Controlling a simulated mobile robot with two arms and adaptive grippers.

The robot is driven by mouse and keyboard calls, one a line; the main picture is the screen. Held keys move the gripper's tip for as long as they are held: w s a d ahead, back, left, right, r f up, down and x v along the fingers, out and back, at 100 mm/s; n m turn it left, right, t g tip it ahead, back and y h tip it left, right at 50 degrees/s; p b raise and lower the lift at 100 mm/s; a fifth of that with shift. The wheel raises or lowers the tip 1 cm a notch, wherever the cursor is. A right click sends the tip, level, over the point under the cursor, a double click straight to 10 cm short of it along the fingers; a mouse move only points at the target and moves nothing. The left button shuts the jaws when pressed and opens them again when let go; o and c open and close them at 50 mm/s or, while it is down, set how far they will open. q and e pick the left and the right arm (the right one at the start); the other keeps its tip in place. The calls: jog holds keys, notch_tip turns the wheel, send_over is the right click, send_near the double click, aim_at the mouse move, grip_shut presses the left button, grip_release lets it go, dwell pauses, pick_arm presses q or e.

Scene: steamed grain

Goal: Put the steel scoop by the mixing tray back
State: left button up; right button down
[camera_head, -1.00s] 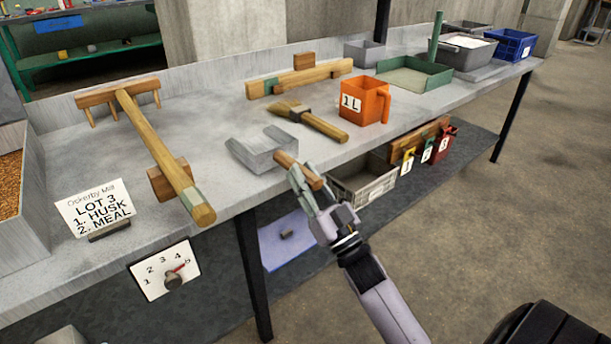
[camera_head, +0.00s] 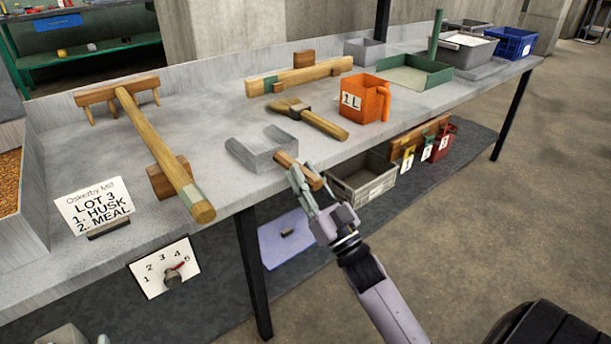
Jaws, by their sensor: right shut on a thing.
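The steel scoop (camera_head: 262,152) is at the front edge of the grey bench, its open pan on the left and its wooden handle (camera_head: 299,171) sticking out towards the front. My right gripper (camera_head: 303,182) is shut on that handle, and its fingers hide part of it. I cannot tell whether the pan touches the bench top or hangs just above it. A grey steel tray (camera_head: 33,205) with brown grain is cut off at the left edge; I cannot tell whether it is the mixing tray. My left gripper is not in view.
A wooden rake (camera_head: 150,135) lies left of the scoop, on a block. A lot card (camera_head: 93,208) is at front left. A grey crate (camera_head: 365,180) is below the bench edge.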

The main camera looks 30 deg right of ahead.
jog(key=c, duration=1.3)
grip_release()
jog(key=shift+f, duration=0.1)
